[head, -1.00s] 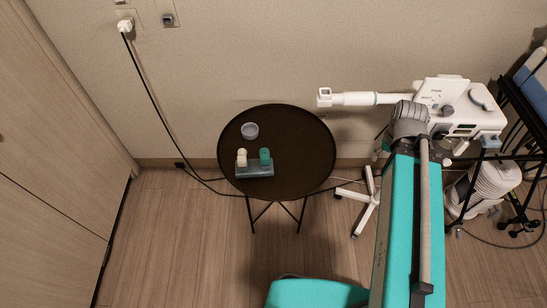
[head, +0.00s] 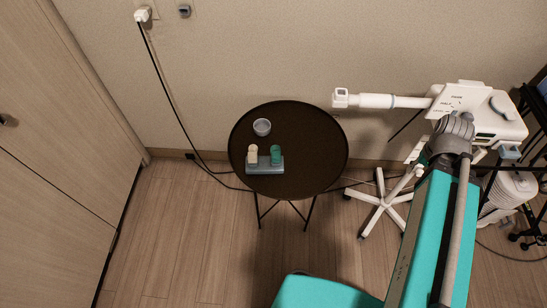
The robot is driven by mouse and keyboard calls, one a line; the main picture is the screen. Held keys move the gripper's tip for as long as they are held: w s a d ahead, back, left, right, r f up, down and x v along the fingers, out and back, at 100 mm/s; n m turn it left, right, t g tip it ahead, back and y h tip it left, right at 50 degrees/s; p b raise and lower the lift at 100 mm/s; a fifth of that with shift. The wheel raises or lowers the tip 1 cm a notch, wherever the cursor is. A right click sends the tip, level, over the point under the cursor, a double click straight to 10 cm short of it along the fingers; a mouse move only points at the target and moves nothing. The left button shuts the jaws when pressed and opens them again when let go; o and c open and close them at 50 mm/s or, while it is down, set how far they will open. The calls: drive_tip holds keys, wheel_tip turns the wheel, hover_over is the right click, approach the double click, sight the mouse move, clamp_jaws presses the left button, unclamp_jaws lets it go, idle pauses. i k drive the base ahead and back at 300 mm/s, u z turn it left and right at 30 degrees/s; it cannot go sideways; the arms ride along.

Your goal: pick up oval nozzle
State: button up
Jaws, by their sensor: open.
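Two small upright pieces stand side by side on a blue-grey holder (head: 265,168) on the round dark table (head: 310,172). One is cream (head: 253,153) on the left and one is green (head: 275,154) on the right. They are too small in the head view to tell which is the oval nozzle. My teal arm (head: 425,232) rises at the right, apart from the table. I cannot make out my gripper's fingers beyond the grey joint at the arm's top.
A small grey bowl (head: 262,127) sits behind the holder. A white machine (head: 478,112) stands at the right; its white tube (head: 375,101) reaches toward the table's back right. A wheeled white stand (head: 385,203) is right of the table. A black cable (head: 168,90) runs at the left. Left floor is open.

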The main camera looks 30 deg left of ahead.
sight(275, 149)
drive_tip(key=k, duration=1.7)
drive_tip(key=u, duration=0.8)
drive_tip(key=i, duration=1)
